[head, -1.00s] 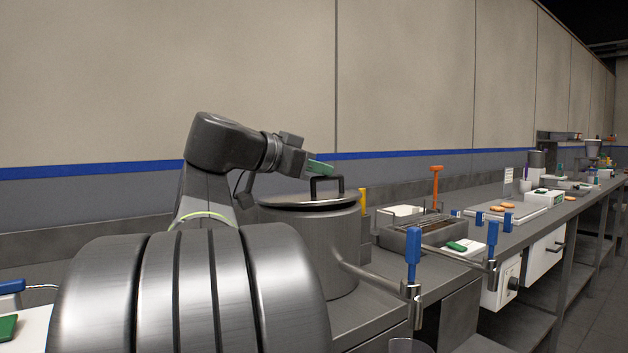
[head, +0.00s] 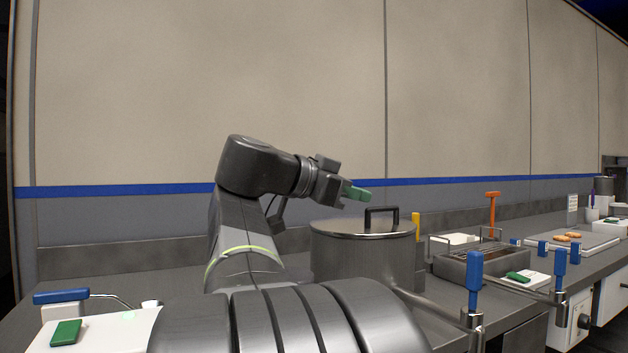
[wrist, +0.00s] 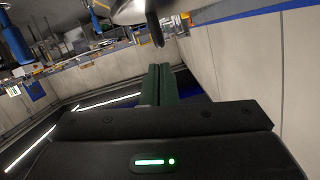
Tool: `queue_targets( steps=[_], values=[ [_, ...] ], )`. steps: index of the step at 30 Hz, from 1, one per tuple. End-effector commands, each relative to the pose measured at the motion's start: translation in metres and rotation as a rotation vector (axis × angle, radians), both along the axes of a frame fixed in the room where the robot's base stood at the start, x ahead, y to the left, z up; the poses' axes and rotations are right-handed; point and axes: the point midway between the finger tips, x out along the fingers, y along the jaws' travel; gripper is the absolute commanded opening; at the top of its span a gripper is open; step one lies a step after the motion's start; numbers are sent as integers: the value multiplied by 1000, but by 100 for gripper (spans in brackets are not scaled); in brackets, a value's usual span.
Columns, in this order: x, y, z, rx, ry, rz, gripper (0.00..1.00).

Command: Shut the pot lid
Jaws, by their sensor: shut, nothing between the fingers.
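The steel pot (head: 362,260) stands on the counter right of my arm in the head view. Its lid (head: 350,230) lies flat across the top, with a dark bar handle (head: 381,213); I cannot tell whether the rim is fully seated. My gripper (head: 364,195) has green fingers, shut and empty, just above and left of the lid handle. In the wrist view the shut green fingers (wrist: 158,80) point toward the dark handle (wrist: 154,28) and the pale lid (wrist: 130,10) at the top edge. No contact with the handle shows.
A white box with a green pad (head: 66,332) and a blue-handled tap (head: 62,296) are at left.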

Motion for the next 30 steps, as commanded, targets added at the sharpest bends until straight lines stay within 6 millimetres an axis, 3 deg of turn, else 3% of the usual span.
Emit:
queue_targets(
  steps=[6, 15, 30],
  values=[
    [-16, 35, 12, 0, -1, 6, 0],
    [-33, 71, 22, 0, -1, 4, 0],
    [-39, 81, 24, 1, -2, 0, 0]
  ],
)
